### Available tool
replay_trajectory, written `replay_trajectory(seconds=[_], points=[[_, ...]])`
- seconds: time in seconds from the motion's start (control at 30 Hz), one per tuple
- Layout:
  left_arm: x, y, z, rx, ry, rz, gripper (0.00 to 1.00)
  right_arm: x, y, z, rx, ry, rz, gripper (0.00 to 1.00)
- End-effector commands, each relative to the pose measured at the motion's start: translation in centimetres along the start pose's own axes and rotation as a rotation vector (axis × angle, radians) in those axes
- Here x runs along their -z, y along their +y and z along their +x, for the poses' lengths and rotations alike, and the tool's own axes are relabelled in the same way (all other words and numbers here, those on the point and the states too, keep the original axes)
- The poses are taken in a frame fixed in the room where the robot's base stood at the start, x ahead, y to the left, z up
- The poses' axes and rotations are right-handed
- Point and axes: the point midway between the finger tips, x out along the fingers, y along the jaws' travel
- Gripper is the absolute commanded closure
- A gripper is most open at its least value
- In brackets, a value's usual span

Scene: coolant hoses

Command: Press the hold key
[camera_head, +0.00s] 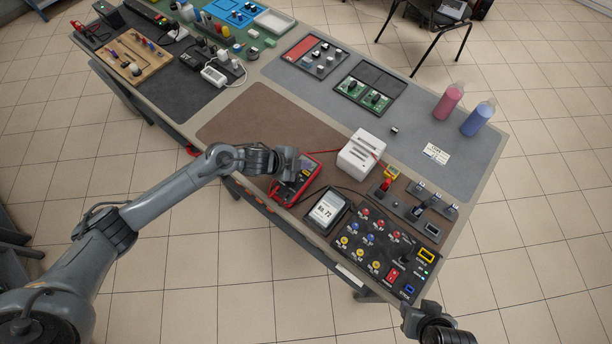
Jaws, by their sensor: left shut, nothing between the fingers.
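A red multimeter (297,187) with a dark face lies on the brown mat near the table's front edge. The hold key cannot be told apart on it at this size. My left gripper (291,166) is shut and empty over the upper left part of the meter and hides some of its face. Whether it touches the meter cannot be told. My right gripper (412,311) is at the bottom right, off the table's front edge, and its fingers are too unclear to read.
Right of the meter are a display unit (327,208), a black panel with coloured knobs (362,240) and a white box (361,154). Red and black leads run near the meter. Pink (448,103) and blue (477,120) bottles stand at the far right. The brown mat (240,126) is clear behind my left gripper.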

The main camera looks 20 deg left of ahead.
Motion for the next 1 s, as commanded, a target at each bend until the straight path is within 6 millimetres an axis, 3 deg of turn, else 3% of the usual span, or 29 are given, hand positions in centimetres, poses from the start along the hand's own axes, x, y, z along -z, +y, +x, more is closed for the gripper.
replay_trajectory(seconds=[0.23, 1.0], points=[[-1.09, 1.14, 1.52, -0.001, 0.0, -0.001, 1.0, -0.4, -0.08, 1.38, 0.001, 0.001, 0.002, 0.57], [-1.16, 1.19, 1.61, -0.001, 0.0, -0.001, 1.0, -0.3, -0.27, 1.34, 0.007, 0.004, 0.01, 0.57]])
